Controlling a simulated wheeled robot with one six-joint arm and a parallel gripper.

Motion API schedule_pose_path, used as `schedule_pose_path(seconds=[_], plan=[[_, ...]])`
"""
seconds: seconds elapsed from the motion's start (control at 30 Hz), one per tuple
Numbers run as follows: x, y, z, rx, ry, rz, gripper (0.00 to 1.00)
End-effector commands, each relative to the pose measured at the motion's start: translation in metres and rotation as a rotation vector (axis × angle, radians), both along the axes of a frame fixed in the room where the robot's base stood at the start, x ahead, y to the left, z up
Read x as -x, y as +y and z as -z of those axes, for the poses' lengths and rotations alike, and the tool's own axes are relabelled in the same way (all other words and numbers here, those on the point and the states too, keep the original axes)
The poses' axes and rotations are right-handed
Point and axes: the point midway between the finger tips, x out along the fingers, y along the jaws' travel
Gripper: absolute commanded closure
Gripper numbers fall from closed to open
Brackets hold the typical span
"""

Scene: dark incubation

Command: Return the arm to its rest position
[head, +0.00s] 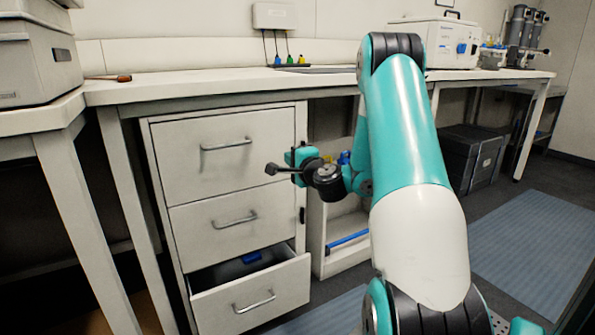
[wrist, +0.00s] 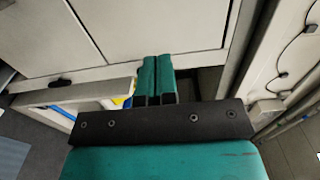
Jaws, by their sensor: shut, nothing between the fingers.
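My arm (head: 405,120) is teal and white. It rises at the right of the head view, bends at the top and comes down behind itself. My gripper (head: 292,160) is in front of the white drawer cabinet (head: 160,185), at about the height between its top and middle drawers. In the wrist view my gripper (wrist: 156,80) shows two teal fingers side by side. They are shut with nothing between them. Pale panels lie beyond the fingers. How far the fingertips are from them I cannot tell.
The bottom drawer (head: 255,293) is pulled out, with something blue inside. A white bench (head: 190,88) runs above the cabinet. A low shelf unit (head: 345,222) stands to its right. A dark crate (head: 470,155) is under the bench. A blue mat (head: 535,250) covers clear floor at right.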

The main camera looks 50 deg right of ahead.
Motion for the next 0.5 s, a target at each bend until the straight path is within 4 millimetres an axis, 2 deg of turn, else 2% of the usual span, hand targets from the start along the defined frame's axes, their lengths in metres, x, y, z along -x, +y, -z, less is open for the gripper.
schedule_pose_path(seconds=[0.1, 0.2, 0.5], plan=[[0.015, 0.005, 0.003, -0.002, 0.002, 0.001, 1.00], [0.021, 0.008, 0.001, 0.000, 0.001, -0.001, 1.00], [0.021, 0.012, -0.001, 0.004, 0.003, -0.010, 1.00]])
